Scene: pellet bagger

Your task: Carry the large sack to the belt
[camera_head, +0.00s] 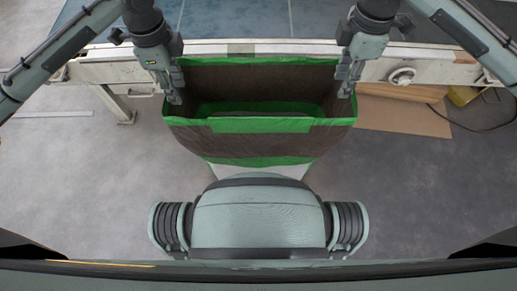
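The large sack (262,145) is dark brown with green edging and hangs open-mouthed in front of the belt's near edge. My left gripper (174,96) is at the sack's left top edge, and my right gripper (346,90) is at its right top edge. The fingers point down at the rim and look closed on it, with the sack hanging between them. The belt (290,18) is the blue-grey surface at the top, behind a pale frame. The sack's lower part is partly hidden by my own body.
The pale belt frame (425,68) with a round knob (402,76) runs across behind the sack. A brown cardboard sheet (400,115) lies on the floor at right, near a yellow object (462,95) and a dark cable.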

